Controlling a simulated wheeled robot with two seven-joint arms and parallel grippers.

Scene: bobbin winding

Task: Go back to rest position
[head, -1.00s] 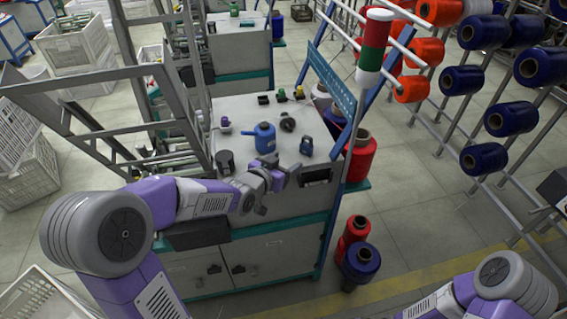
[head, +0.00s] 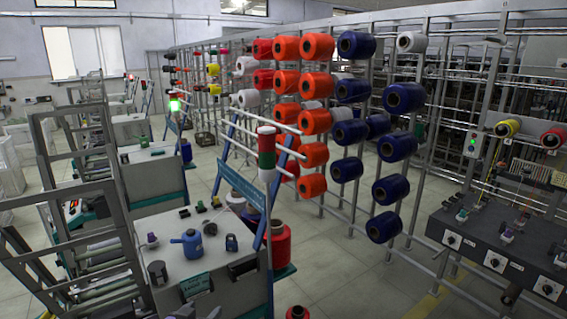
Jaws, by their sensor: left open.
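My left gripper (head: 192,312) shows only as a small grey piece at the bottom edge, in front of the near winding machine (head: 215,290). It is open, with no object seen in it, and the rest of that arm is out of the picture. My right gripper is not in view. On the machine's top stand a blue can-like object (head: 193,244), a dark cylinder (head: 157,272) and a small blue item (head: 231,243).
A red spool (head: 279,245) stands at the machine's right side, below a red, white and green signal lamp (head: 267,150). A rack of orange spools (head: 314,122) and blue spools (head: 388,188) fills the middle. A dark control bench (head: 480,235) stands at right. Floor (head: 335,255) between them is clear.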

